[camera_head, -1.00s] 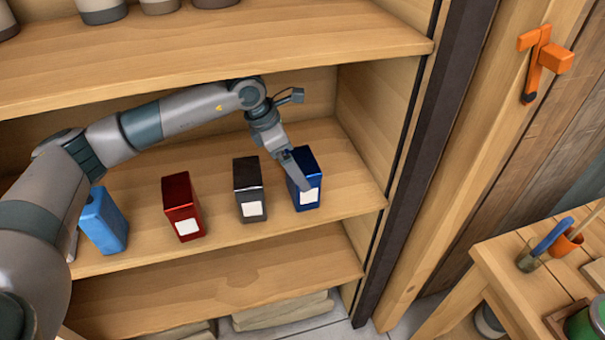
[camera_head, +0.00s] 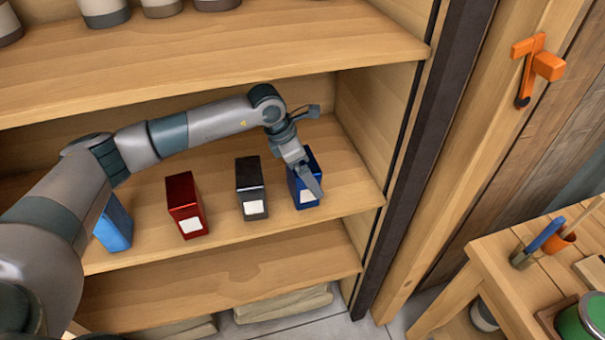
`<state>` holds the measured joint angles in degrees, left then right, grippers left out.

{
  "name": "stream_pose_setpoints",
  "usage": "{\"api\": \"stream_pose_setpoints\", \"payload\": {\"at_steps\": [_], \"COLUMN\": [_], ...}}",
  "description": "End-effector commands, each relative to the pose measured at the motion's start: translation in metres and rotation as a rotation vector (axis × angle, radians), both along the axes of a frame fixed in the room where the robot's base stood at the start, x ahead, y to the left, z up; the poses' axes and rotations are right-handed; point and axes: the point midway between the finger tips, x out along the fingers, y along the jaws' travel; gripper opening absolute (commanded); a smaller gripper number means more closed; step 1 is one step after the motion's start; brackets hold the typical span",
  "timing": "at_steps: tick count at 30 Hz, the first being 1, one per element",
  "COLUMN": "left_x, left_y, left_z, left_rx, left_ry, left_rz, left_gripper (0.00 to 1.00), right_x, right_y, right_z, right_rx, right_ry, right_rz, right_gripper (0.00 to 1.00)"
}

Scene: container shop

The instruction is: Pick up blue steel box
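A dark blue metallic box (camera_head: 293,188) with a white label stands upright at the right end of the middle shelf. My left gripper (camera_head: 309,180) reaches it from above, with one finger lying across the box's front side. The other finger is hidden, so I cannot tell whether the gripper is open or closed on the box. A lighter blue box (camera_head: 114,226) stands at the left end of the same shelf, partly hidden by my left arm. My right gripper is not in view.
A red box (camera_head: 184,203) and a black box (camera_head: 250,184) stand between the two blue ones on the shelf (camera_head: 345,190). The upper shelf (camera_head: 280,45) overhangs my arm. The cabinet's side wall (camera_head: 375,120) is close on the right. A wooden table (camera_head: 500,275) stands at lower right.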

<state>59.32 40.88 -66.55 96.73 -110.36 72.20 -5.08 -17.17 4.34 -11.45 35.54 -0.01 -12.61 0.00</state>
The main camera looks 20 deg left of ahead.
Motion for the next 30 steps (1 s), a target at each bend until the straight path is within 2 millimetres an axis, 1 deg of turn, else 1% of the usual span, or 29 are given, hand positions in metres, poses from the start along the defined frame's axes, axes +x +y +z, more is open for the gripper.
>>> {"api": "stream_pose_setpoints", "payload": {"at_steps": [1, 4, 17, 20, 21, 23, 24, 30], "left_x": [0.0003, 0.0012, 0.0013, 0.0013, 0.0013, 0.0013, 0.0013, 0.0021], "left_y": [-0.0017, -0.002, -0.0019, -0.0019, -0.0019, -0.0019, -0.0019, -0.0021], "left_z": [-0.0024, -0.0067, -0.0069, -0.0068, -0.0068, -0.0068, -0.0068, -0.0052], "left_rx": [-0.001, 0.001, 0.001, 0.001, 0.001, 0.001, 0.001, 0.0], "left_ry": [0.002, 0.0, -0.001, -0.001, -0.001, -0.001, -0.001, -0.003], "left_rz": [-0.001, -0.001, -0.001, -0.001, -0.001, -0.001, -0.001, 0.0], "left_gripper": [1.0, 1.0, 1.0, 0.79, 0.69, 0.55, 0.45, 0.45], "right_x": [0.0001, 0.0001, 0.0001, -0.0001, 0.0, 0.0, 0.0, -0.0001], "right_y": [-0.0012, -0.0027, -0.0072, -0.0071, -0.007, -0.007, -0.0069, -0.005], "right_z": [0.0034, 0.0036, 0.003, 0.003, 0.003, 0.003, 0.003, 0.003], "right_rx": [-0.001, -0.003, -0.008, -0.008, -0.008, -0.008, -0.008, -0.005], "right_ry": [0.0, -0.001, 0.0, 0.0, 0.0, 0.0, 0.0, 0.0], "right_rz": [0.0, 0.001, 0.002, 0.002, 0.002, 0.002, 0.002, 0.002], "right_gripper": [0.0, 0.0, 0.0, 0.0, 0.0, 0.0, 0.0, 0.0]}}
